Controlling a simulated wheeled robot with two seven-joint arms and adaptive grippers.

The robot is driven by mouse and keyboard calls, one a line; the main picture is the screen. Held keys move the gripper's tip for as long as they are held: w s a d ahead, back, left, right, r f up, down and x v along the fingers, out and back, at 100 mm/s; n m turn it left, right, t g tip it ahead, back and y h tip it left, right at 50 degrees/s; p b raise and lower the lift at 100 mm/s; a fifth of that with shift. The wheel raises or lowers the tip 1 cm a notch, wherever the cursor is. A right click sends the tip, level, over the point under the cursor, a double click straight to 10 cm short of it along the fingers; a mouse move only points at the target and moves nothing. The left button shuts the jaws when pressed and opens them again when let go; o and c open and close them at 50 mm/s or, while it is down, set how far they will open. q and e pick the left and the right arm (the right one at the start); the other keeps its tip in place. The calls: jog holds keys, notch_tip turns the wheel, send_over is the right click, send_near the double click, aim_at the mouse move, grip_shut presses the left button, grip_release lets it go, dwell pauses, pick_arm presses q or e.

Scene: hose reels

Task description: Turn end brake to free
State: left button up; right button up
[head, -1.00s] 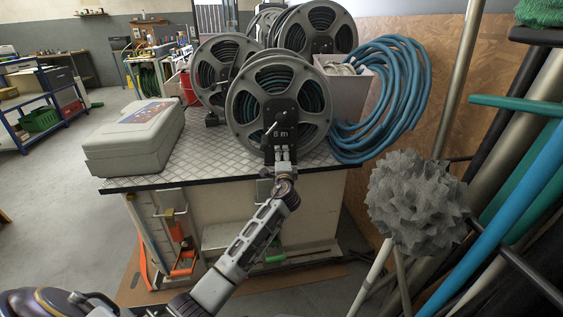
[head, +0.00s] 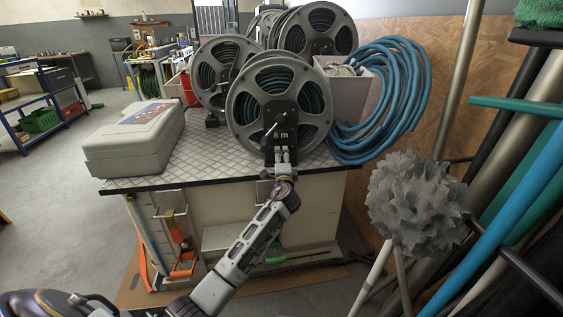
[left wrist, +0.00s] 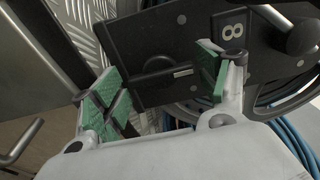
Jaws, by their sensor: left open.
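The front hose reel (head: 240,108) stands on the bench with grey side discs and dark green hose. Its black front plate (head: 280,120) is marked "8 m" and has a silver crank-like handle. In the left wrist view the plate (left wrist: 205,25) lies close, with a dark oval knob-like part (left wrist: 158,64) between the fingers and a black ball handle (left wrist: 302,38) at right. I cannot tell which part is the end brake or its setting. My left gripper (head: 282,157) is open at the plate's lower edge; its green-padded fingers (left wrist: 160,85) are apart and hold nothing. My right gripper is out of view.
More reels (head: 318,28) stand close behind. A grey-green case (head: 135,140) lies left on the tread-plate bench top (head: 185,168). A box (head: 350,85) with blue hose (head: 405,100) stands right. A grey spiky ball (head: 415,203) and leaning pipes crowd the right.

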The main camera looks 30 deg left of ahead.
pick_arm(q)
jog(key=v, duration=1.1)
jog(key=shift+s+d, duration=0.2)
jog(key=shift+s, duration=0.15)
jog(key=shift+n, duration=0.3)
dwell(0.3)
jog(key=s+d+f+n+g+h, duration=0.35)
jog(key=s+d+f+h, duration=0.2)
jog(key=d, duration=0.25)
jog(key=s+d+f+n+g+h, duration=0.2)
jog(key=s+d+f+n+h, duration=0.25)
jog(key=d+f+h, duration=0.2)
jog(key=s+d+f+g, duration=0.1)
jog(key=s+f+g, duration=0.1)
jog(key=s+f, duration=0.6)
jog(key=s+d+f+n+g+p, duration=0.1)
jog(key=s+f+g, duration=0.2)
jog(key=s+f, duration=0.6)
jog(key=s, duration=0.6)
jog(key=shift+d+p, duration=0.15)
jog(key=shift+p, duration=0.15)
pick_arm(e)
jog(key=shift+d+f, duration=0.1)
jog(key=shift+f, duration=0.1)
